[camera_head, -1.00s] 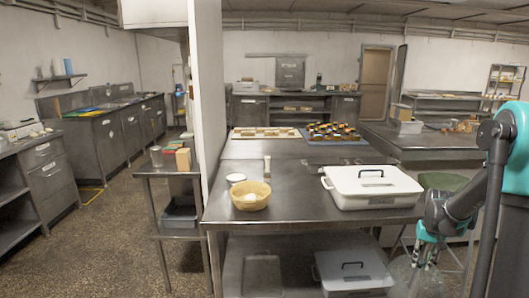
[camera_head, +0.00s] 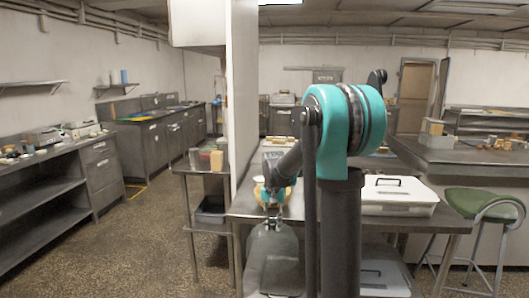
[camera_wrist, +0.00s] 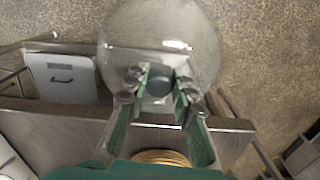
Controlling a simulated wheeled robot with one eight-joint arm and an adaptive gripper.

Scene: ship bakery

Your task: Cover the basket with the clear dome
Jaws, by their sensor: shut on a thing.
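The clear dome (camera_head: 273,258) hangs below my gripper (camera_head: 270,208) in the head view, in front of the table's near edge. In the wrist view my gripper (camera_wrist: 162,84) is shut on the dome's knob (camera_wrist: 158,79). The see-through dome (camera_wrist: 160,32) spreads out beyond the fingers, over the floor and lower shelf. The yellow basket (camera_head: 262,194) stands on the table behind the gripper, mostly hidden by it in the head view. Part of its woven rim (camera_wrist: 162,156) shows at the bottom of the wrist view. The dome is apart from the basket.
A white lidded box (camera_head: 400,198) stands on the steel table (camera_head: 440,219) right of the basket. A wall panel (camera_head: 243,90) rises behind, left of the table. A green stool (camera_head: 484,204) stands at the right. Floor is open at the left.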

